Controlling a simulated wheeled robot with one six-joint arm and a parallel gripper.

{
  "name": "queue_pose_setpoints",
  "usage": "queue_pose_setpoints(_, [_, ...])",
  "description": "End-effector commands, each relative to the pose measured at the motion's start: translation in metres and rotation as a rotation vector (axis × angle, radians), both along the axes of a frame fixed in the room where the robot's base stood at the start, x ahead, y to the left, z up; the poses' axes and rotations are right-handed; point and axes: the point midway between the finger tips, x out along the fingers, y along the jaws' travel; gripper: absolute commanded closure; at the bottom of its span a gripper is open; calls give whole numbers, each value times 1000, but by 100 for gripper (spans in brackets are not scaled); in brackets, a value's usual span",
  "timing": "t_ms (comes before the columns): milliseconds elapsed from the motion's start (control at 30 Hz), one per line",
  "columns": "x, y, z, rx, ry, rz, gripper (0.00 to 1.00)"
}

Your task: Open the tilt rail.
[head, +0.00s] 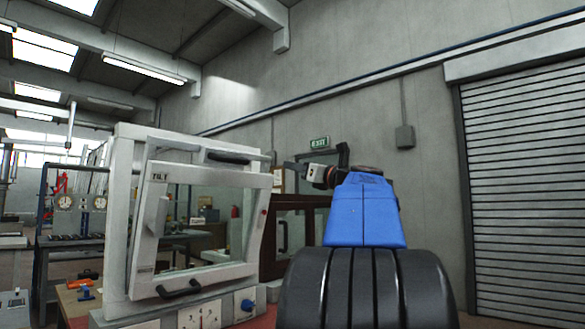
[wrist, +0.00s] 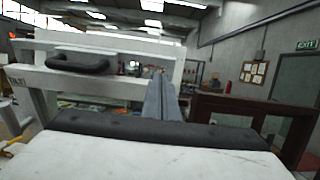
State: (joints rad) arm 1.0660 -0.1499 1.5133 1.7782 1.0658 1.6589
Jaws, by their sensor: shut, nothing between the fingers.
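The tilt rail is the white upper bar (head: 195,176) of a sash that leans in a white frame, with a gap at its top. A label, apparently "TILT", is at its left end. A black handle (head: 232,157) is at the top of this sash, and it also shows at the upper left of the wrist view (wrist: 82,61). My gripper (head: 290,164) is to the right of the frame at about the handle's height, apart from it. In the wrist view its grey fingers (wrist: 160,82) are shut and empty, to the right of the handle.
A second black handle (head: 180,290) is on the sash's lower bar. A workbench with gauges (head: 80,203) stands behind at left. A dark brown frame (head: 292,225) stands behind my arm. A shutter (head: 520,190) is at far right.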

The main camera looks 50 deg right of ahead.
Motion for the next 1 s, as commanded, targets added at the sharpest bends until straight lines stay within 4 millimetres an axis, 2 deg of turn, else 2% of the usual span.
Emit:
queue_pose_setpoints(400, [65,3,18,-1,0,4,100])
queue_pose_setpoints(600, [91,4,26,-2,0,1,100])
queue_pose_setpoints(800, [104,4,30,-2,-1,-2,100])
queue_pose_setpoints(1000, [106,4,30,-2,-1,-3,100])
